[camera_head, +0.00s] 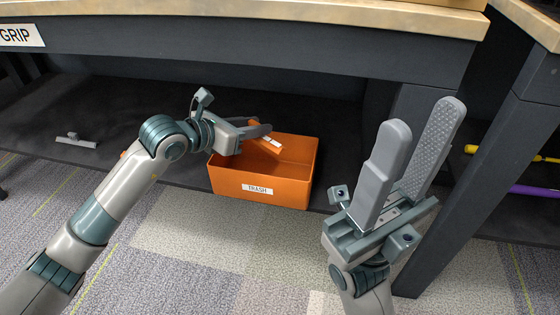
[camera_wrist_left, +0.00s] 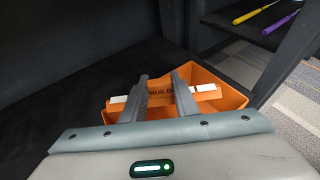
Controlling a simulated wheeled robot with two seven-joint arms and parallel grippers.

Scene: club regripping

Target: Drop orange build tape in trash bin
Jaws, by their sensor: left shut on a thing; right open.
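The orange trash bin (camera_head: 262,189), labelled TRASH, stands on the dark lower shelf under the bench. My left gripper (camera_head: 262,132) is over the bin's opening, shut on the orange build tape (camera_head: 266,143). In the left wrist view the tape (camera_wrist_left: 208,95) lies across between the fingers (camera_wrist_left: 160,98), with the bin (camera_wrist_left: 233,99) around and below it. I cannot tell whether the tape touches the bin. My right gripper (camera_head: 418,150) is open and empty, raised in front of the bench leg at the right.
A small grey T-shaped piece (camera_head: 76,140) lies on the shelf (camera_head: 95,110) at the left. The bench edge (camera_head: 240,45) overhangs the shelf. A bench leg (camera_head: 430,220) stands right of the bin. A yellow club (camera_head: 510,153) and a purple club (camera_head: 532,190) lie at the far right.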

